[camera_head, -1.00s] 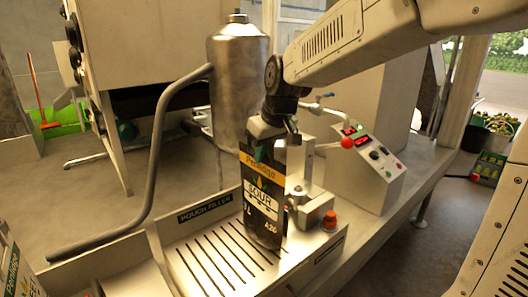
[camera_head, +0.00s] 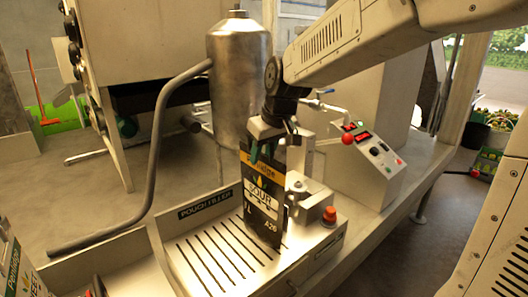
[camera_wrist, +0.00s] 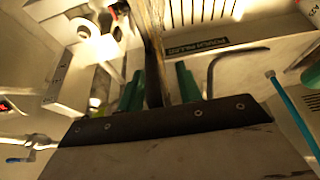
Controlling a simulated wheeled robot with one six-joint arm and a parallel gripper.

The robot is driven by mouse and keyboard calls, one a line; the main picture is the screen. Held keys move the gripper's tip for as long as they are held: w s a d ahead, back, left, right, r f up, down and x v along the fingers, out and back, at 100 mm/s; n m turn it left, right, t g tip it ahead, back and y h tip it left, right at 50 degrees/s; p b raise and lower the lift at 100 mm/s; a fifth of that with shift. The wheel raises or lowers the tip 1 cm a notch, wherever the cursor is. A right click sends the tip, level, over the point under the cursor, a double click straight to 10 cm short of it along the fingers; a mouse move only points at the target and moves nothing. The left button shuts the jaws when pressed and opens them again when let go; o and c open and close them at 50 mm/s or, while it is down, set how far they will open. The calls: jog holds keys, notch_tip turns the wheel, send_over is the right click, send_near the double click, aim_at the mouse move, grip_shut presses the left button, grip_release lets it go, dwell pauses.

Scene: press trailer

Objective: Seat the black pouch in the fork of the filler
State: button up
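The black pouch (camera_head: 264,203), with a yellow band near its top and a white label, stands roughly upright over the slotted tray of the pouch filler (camera_head: 207,204). My gripper (camera_head: 268,150) is at its top edge. In the wrist view, the green fingers of my gripper (camera_wrist: 160,88) lie on both sides of the pouch's thin edge (camera_wrist: 152,45) and appear shut on it. The filler's metal block with a round knob (camera_head: 297,187) is right beside and behind the pouch. The fork is largely hidden by the pouch, so I cannot tell whether they engage.
A steel tank (camera_head: 239,85) with a bent grey pipe (camera_head: 155,150) stands behind. A control box (camera_head: 367,165) and an orange-red button (camera_head: 329,214) are at right. Another pouch (camera_head: 18,262) shows at lower left. The tray's left side is clear.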

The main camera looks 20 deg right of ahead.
jog(key=v, duration=0.7)
jog(key=shift+s+r, duration=0.15)
jog(key=shift+r, duration=0.2)
jog(key=s+d+f+m+g, duration=0.1)
jog(key=s+f, duration=0.3)
jog(key=s, duration=0.9)
jog(key=s+d+f+m+g+h, duration=0.1)
jog(key=s+f, duration=0.4)
jog(key=s, duration=0.9)
jog(key=shift+d+m+g, duration=0.25)
jog(key=shift+m+g, duration=0.15)
jog(key=shift+m, duration=0.4)
jog(key=shift+s+f, duration=0.15)
